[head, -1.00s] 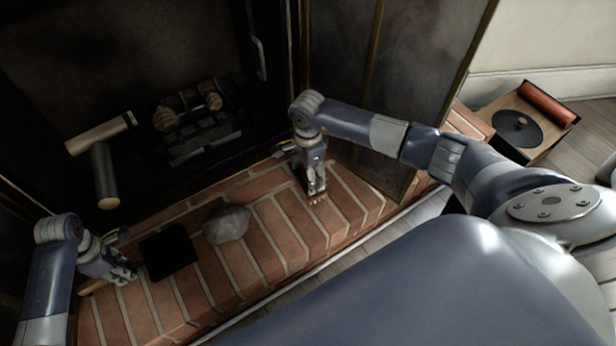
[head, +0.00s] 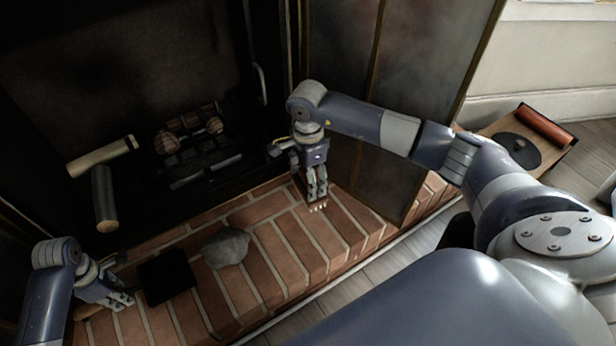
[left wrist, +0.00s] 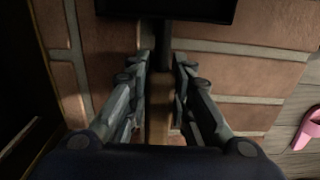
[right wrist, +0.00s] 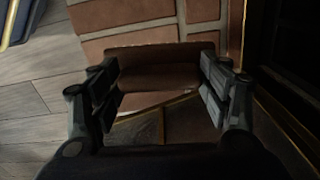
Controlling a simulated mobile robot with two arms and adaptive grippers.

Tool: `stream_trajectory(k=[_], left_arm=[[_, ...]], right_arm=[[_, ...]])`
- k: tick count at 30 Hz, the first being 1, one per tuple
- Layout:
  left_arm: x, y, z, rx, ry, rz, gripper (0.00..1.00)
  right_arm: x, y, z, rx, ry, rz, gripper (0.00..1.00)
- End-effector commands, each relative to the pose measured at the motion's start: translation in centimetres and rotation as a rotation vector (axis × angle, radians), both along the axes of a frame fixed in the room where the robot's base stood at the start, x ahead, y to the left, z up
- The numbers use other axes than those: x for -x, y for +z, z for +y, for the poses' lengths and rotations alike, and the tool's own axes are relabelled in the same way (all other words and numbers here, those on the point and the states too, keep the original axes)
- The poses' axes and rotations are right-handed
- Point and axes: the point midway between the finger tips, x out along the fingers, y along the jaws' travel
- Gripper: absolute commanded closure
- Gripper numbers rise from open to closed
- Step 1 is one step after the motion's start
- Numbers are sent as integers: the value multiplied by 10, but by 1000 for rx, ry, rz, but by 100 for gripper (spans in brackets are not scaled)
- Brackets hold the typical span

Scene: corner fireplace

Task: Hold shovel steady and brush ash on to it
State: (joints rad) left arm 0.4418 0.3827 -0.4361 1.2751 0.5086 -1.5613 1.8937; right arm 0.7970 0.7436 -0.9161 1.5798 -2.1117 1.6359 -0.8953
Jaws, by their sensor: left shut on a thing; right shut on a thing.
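The black shovel pan (head: 167,277) lies on the brick hearth, its edge showing at the top of the left wrist view (left wrist: 190,8). My left gripper (head: 128,302) is shut on its wooden handle (left wrist: 158,115). A grey ash heap (head: 226,247) sits on the bricks just right of the pan, apart from it. My right gripper (head: 317,200) is shut on the brush, a brown block between the fingers in the right wrist view (right wrist: 160,76). Pale bristle tips show below the fingers in the head view. The brush is right of the ash, apart from it.
The dark firebox behind holds logs (head: 105,195) and a grate (head: 205,165). A glazed fireplace door (head: 400,130) stands open at the right, close to my right arm. Bare brick (head: 275,250) lies between ash and brush.

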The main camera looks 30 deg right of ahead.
Motion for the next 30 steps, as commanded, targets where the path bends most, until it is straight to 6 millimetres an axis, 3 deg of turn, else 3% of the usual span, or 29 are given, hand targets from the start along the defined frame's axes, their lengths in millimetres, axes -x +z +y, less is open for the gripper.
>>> stream_trajectory(k=[5,12,16,21,30], left_arm=[[0,0,0,0,0,0,100],[0,0,0,0,0,0,100],[0,0,0,-1,0,0,100],[0,0,0,0,0,0,100],[0,0,0,0,0,0,100]], right_arm=[[-6,-8,30,-11,17,5,48],[-17,-24,114,-12,64,9,48],[-19,-27,148,-5,86,4,48],[-20,-32,166,-1,96,1,48],[-19,-59,166,0,96,2,48]])
